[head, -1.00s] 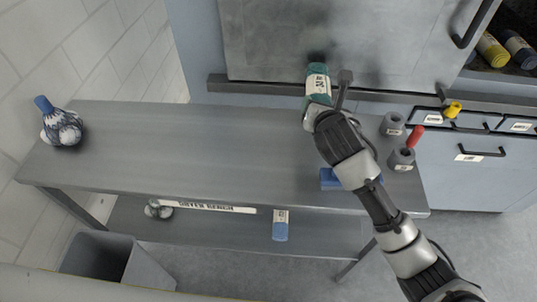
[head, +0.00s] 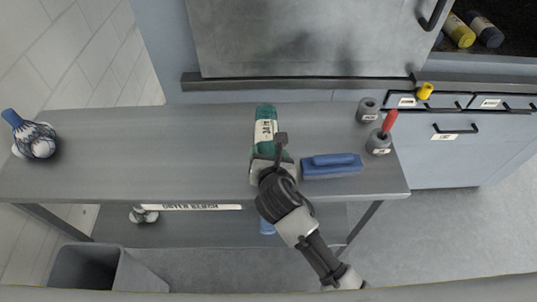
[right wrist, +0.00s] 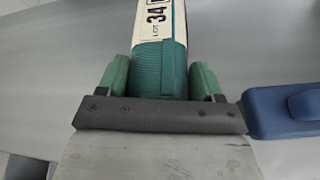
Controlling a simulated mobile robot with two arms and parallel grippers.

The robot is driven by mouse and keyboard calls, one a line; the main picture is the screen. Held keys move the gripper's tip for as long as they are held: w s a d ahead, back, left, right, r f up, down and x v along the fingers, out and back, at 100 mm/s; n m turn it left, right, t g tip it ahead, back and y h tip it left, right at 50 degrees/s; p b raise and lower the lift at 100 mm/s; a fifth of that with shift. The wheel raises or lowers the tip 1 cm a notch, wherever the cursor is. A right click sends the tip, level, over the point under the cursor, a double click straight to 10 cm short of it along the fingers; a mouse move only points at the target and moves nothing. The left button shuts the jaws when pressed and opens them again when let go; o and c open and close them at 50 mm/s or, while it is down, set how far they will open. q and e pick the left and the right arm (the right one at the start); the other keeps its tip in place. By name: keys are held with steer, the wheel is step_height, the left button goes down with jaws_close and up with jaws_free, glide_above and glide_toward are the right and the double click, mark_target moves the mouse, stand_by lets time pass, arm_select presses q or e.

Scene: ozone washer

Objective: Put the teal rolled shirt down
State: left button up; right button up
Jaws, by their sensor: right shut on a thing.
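The teal rolled shirt (head: 266,118) has a cream label band and is over the grey metal bench (head: 150,150) in the head view. My right gripper (head: 268,158) is shut on its near end. In the right wrist view the shirt (right wrist: 160,70) lies between the two green fingers of my right gripper (right wrist: 162,80), with "LOT 34" readable on its band. The bench top shows close behind it; I cannot tell whether the shirt touches it. My left gripper is not in view.
A blue brush-like block (head: 332,166) lies just right of the gripper. Two grey holders (head: 368,110), one with a red-handled item (head: 389,122), stand at the bench's right end. A netted bundle (head: 36,142) sits far left. The bench between is clear.

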steer(key=o, duration=1)
steer(key=v, duration=1.2)
steer(key=shift+r, duration=0.1)
